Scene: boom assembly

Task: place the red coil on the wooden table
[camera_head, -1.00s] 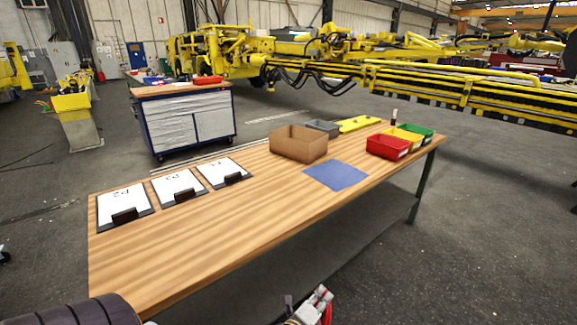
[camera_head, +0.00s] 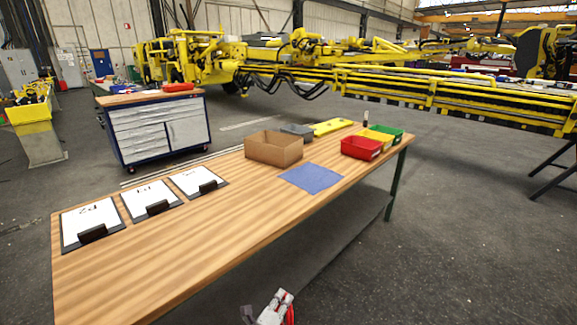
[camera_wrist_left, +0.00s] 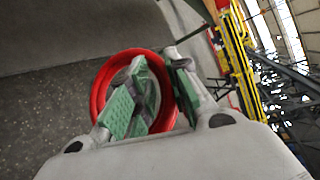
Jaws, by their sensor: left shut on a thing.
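The wooden table (camera_head: 195,235) stands in front of me in the head view, with clear wood along its near side. My left gripper (camera_head: 268,309) shows at the bottom edge of the head view, in front of the table's near edge and apart from the tabletop in the picture. In the left wrist view its green-padded fingers (camera_wrist_left: 156,95) are shut on the red coil (camera_wrist_left: 97,93), a ring that shows around and behind them. Only a sliver of red (camera_head: 290,316) shows beside the gripper in the head view. My right gripper is not in view.
Several clipboards (camera_head: 150,200) lie at the table's left. A cardboard box (camera_head: 273,150), a blue cloth (camera_head: 311,178), a grey bin (camera_head: 297,131), and red (camera_head: 361,148), yellow (camera_head: 378,139) and green (camera_head: 390,133) bins occupy the far part. A tool cabinet (camera_head: 160,130) stands behind.

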